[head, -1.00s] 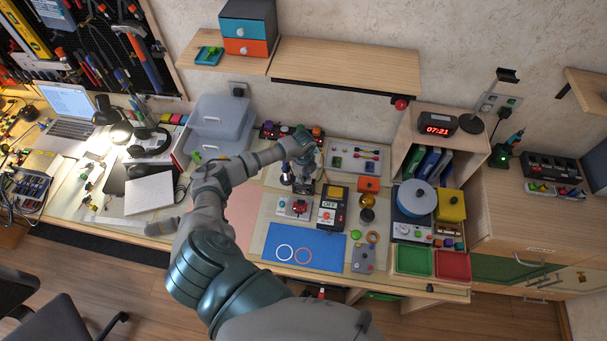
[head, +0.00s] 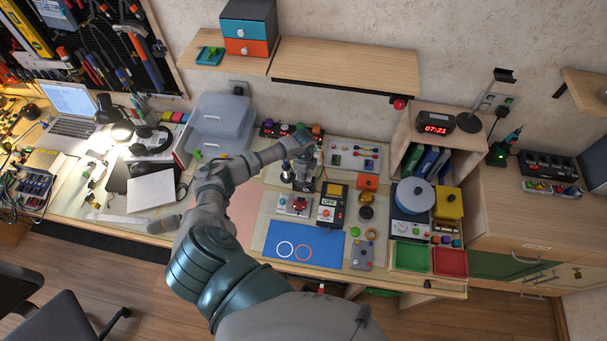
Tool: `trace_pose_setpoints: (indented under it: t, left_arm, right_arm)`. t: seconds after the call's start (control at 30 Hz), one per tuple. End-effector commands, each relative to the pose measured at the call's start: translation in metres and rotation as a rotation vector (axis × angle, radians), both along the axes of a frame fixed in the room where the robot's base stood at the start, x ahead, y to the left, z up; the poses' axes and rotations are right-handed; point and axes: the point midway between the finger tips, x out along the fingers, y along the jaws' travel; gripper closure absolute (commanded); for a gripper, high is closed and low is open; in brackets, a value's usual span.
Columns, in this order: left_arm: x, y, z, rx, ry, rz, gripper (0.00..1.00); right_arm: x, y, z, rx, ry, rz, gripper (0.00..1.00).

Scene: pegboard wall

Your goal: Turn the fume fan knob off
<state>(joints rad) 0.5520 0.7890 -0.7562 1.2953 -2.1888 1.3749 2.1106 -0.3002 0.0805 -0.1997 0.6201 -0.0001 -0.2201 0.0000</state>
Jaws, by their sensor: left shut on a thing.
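My left gripper (head: 303,180) points down over the bench, behind a grey box with a red knob (head: 299,204). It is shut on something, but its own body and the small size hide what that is. To the right stands a dark control unit (head: 331,205) with a display that reads OFF and a red-orange knob on its face. A dark strip with coloured knobs (head: 270,128) lies at the back, partly hidden by my left wrist. I cannot tell which knob belongs to the fume fan. My right gripper is not in view.
A blue mat (head: 303,243) lies in front. A blue round-lidded pot (head: 415,195), a yellow box (head: 447,203), a green tray (head: 411,257) and a red tray (head: 450,262) are on the right. A shelf (head: 345,66) overhangs the back. Clear plastic boxes (head: 215,120) stand left of my forearm.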

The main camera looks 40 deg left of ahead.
Motion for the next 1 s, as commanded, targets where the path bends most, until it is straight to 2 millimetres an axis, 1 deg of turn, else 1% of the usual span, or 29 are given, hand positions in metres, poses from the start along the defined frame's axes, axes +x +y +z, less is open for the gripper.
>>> trace_pose_setpoints:
  t: [0.07, 0.1, 0.17, 0.47, 0.57, 0.67, 0.9, 1.0]
  left_arm:
    - [0.003, 0.002, 0.002, 0.003, -0.008, 0.002, 1.0]
    - [0.003, 0.002, 0.002, 0.003, -0.008, 0.002, 0.68]
    - [0.002, 0.002, 0.002, 0.003, -0.007, 0.001, 0.53]
    - [0.001, 0.0, 0.002, 0.001, -0.004, 0.0, 0.53]
    - [0.001, 0.0, 0.008, 0.0, -0.005, -0.001, 0.53]
    - [0.002, 0.0, 0.023, 0.001, -0.006, -0.003, 0.53]
    - [0.003, 0.001, 0.077, 0.002, -0.007, -0.001, 0.53]
    - [0.003, 0.001, 0.096, 0.001, -0.005, -0.002, 0.53]
  right_arm:
    - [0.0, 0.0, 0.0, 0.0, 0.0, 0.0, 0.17]
    - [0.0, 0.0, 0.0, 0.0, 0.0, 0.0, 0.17]
    - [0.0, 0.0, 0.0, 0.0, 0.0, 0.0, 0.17]
    - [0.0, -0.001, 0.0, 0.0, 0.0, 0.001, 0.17]
    - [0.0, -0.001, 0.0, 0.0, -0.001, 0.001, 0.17]
    - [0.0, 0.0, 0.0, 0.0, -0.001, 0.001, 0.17]
    - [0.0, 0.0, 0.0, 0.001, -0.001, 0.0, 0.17]
    - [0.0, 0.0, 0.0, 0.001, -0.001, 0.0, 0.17]
